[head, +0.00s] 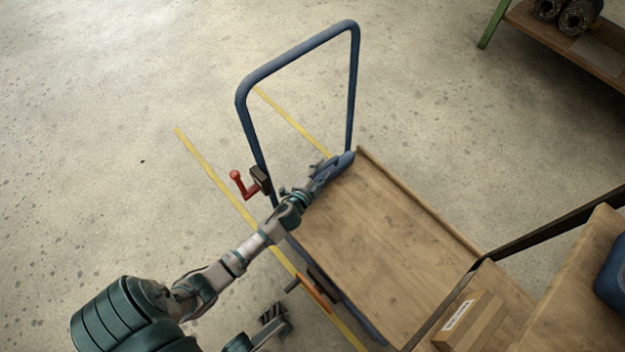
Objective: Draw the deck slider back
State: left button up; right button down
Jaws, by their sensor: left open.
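The trolley has a brown wooden deck (372,225) and a blue tubular handle (300,52) at its far end. An orange piece with dark parts (313,291) sits at the deck's near left edge; I cannot tell for certain that it is the deck slider. A red lever (240,186) on a dark block stands out from the handle's left post. My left gripper (328,174) is open over the deck's far left corner, near the handle's foot. Contact there cannot be made out. Part of my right gripper (274,315) shows low in the picture, left of the orange piece.
A wooden surface (585,285) with a blue object is at the right edge. A shelf (560,35) with dark rolls is at top right. Floor at left is clear, with yellow lines.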

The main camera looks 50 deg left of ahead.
pick_arm(q)
jog(key=v, duration=0.9)
jog(key=shift+s, duration=0.2)
jog(key=shift+r, duration=0.1)
